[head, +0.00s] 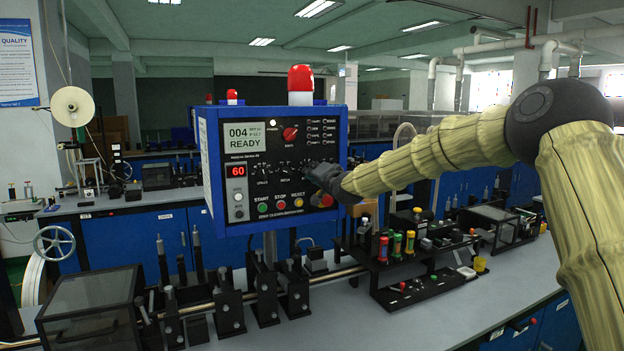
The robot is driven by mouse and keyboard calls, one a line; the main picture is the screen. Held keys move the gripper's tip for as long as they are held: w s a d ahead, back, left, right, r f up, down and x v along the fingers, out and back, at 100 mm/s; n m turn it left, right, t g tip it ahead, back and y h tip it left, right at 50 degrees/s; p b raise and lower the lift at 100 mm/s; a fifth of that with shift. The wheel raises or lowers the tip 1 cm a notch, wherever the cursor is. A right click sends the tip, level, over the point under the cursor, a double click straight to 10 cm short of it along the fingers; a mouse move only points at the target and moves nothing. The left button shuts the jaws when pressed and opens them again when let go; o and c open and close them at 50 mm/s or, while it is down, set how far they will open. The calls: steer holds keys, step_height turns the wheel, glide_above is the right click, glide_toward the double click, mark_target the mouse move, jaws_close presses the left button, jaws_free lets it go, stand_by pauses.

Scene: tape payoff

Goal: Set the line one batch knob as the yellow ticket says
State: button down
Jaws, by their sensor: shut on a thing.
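The blue control box (213,180) stands on the bench with its black panel facing me. Its display (245,137) reads 004 and READY, with smaller text I cannot read surely. A red knob (290,133) sits right of the display, with nothing touching it. My gripper (312,178) is at the panel's right middle, shut on a small panel knob that it mostly hides. The knob's label and pointer cannot be read. I cannot make out a yellow ticket.
A red readout (237,170) shows 60. Green, red and yellow buttons (281,205) line the panel's bottom, and a red button (326,199) sits just below my gripper. A rack of coloured canisters (397,245) stands right of the box. The bench front right (420,325) is clear.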

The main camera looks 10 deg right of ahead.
steer(key=shift+f+n+b, duration=0.15)
steer(key=shift+n+b, duration=2.8)
steer(key=shift+n, duration=3.45)
steer(key=shift+f+n+b, duration=0.1)
steer(key=shift+n+b, duration=2.8)
steer(key=shift+n, duration=3.5)
steer(key=c, duration=1.5)
jaws_free()
steer(key=shift+d+r, duration=0.1)
steer(key=shift+d, duration=0.05)
steer(key=shift+r, duration=0.1)
steer(key=shift+s, duration=0.1)
